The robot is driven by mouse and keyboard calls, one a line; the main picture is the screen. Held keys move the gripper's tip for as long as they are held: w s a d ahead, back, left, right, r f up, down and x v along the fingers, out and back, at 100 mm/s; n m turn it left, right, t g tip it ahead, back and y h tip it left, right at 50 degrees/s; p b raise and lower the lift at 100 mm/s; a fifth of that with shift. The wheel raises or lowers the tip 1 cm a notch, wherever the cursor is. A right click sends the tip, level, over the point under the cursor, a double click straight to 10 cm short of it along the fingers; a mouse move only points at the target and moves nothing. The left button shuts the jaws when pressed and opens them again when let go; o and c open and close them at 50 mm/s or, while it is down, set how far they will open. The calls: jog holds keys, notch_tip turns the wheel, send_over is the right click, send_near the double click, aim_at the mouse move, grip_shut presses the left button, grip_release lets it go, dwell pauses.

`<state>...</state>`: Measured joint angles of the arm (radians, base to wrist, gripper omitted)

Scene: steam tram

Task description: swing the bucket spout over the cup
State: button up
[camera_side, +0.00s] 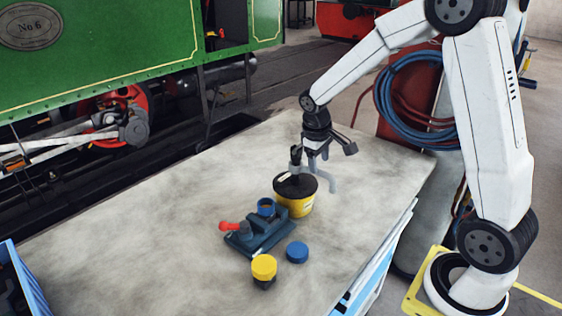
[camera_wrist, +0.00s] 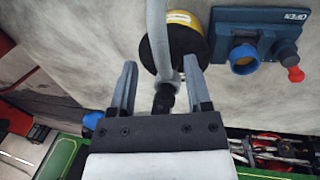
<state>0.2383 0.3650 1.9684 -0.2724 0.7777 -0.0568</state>
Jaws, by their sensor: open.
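The yellow bucket (camera_side: 300,203) with a black lid (camera_side: 292,187) stands on the table; it also shows in the wrist view (camera_wrist: 178,18). A grey bent spout (camera_side: 331,179) rises from the lid; in the wrist view the grey pipe (camera_wrist: 157,38) crosses in front of the bucket. A small blue round cup (camera_side: 266,207) sits in a blue-grey fixture (camera_side: 262,236) left of the bucket; the wrist view shows the cup (camera_wrist: 243,58) too. My gripper (camera_wrist: 160,66) is open, its fingers on either side of the spout's end and a black knob (camera_wrist: 163,98). Contact cannot be told.
The fixture has a red knob (camera_side: 228,226). A blue cap (camera_side: 297,252) and a yellow-lidded dark jar (camera_side: 264,268) stand in front of it. A blue crate (camera_side: 20,278) is at the left edge. The left of the pale tabletop (camera_side: 130,220) is clear.

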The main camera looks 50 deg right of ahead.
aim_at(319, 171)
jog(key=shift+d+f, duration=0.15)
jog(key=shift+f, duration=0.65)
jog(key=shift+d+f, duration=0.15)
jog(key=shift+f, duration=0.6)
jog(key=shift+c, duration=0.2)
grip_shut()
